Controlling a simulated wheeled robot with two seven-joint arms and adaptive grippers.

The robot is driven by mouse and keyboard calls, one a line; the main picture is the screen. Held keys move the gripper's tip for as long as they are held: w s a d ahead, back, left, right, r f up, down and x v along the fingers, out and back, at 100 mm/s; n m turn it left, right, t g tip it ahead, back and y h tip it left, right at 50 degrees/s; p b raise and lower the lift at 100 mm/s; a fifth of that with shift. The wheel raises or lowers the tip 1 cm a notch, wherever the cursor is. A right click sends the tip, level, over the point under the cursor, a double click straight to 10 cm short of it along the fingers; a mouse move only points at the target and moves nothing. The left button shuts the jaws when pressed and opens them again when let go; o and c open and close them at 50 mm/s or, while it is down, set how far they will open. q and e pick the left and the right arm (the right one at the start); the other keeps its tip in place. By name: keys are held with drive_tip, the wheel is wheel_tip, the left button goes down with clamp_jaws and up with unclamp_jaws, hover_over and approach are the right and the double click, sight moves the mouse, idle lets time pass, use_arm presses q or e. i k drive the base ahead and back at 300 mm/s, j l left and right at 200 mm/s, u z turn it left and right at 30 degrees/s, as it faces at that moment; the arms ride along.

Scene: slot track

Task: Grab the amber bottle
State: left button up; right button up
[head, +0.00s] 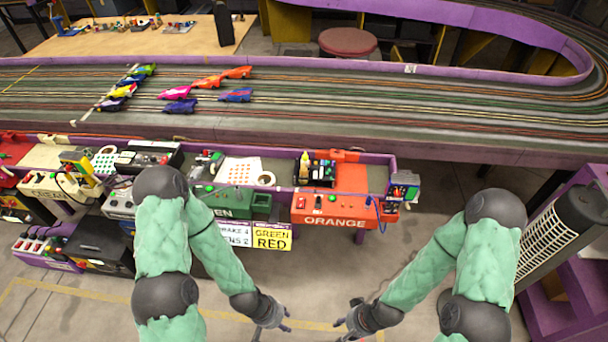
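A small yellow bottle-like thing (305,164) with a pale tip stands upright at the left end of a black tray (327,173) above the orange control box; it is the only thing I see that could be the amber bottle, and it is too small to be sure. My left gripper (273,322) hangs low, below and left of the orange box, its fingers apart and empty. My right gripper (345,322) hangs low, below the orange box, also with fingers apart and empty. Both are well apart from the bottle-like thing.
A grey tower with a grille (560,235) stands at right. The floor around my grippers looks clear.

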sight(303, 171)
drive_tip(key=i+l, duration=0.4)
drive_tip(key=i+l+u, duration=0.1)
drive_tip(key=u, duration=0.3)
drive_tip(key=l+u, duration=0.4)
drive_tip(key=i+l+u, duration=0.1)
drive_tip(key=u, duration=0.3)
drive_tip(key=l, duration=0.1)
